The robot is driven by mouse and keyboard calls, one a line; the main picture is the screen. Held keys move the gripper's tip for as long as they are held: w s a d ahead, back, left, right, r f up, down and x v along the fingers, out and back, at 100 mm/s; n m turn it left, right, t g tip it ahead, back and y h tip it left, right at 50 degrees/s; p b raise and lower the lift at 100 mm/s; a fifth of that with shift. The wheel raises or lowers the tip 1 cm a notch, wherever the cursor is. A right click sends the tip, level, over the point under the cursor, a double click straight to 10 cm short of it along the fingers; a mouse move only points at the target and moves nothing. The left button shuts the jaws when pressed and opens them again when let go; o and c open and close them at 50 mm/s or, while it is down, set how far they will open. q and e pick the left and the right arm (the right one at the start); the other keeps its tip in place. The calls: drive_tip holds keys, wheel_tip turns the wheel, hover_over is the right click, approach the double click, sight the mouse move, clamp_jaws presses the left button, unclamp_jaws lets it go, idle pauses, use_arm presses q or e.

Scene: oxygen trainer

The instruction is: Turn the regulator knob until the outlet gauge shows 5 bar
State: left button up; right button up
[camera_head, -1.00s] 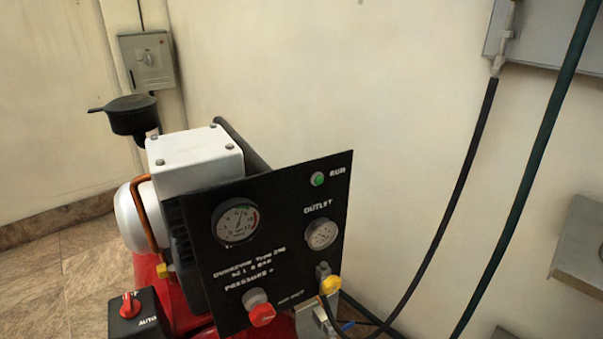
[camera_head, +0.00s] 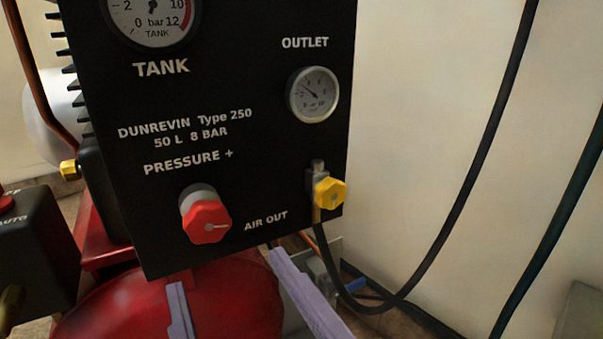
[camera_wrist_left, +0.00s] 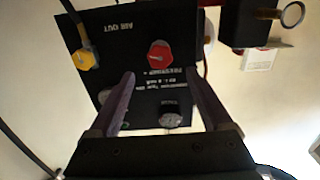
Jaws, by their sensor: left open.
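The red regulator knob (camera_head: 206,221) sticks out of the black panel (camera_head: 250,170) below the word PRESSURE. Its white pointer line faces right. It also shows in the left wrist view (camera_wrist_left: 160,56), between and beyond the fingertips. The outlet gauge (camera_head: 313,95) is at the panel's upper right. Its needle points up and left, but the small scale is too fine to read surely. My left gripper (camera_head: 225,268) is open and empty, its two pale purple fingers below the knob in the head view. They appear apart from the knob. My right gripper is not in view.
A yellow outlet valve knob (camera_head: 329,192) sits right of the red knob, with a black hose (camera_head: 440,235) running from below it. The tank gauge (camera_head: 153,15) is cut off at the top. A dark switch box (camera_head: 35,240) stands left. The red tank (camera_head: 230,310) lies below.

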sight(209, 227)
use_arm(q)
drive_tip(key=b+x, duration=0.1)
drive_tip(key=x, duration=0.6)
drive_tip(key=shift+w+a, duration=0.25)
clamp_jaws()
idle(0.3)
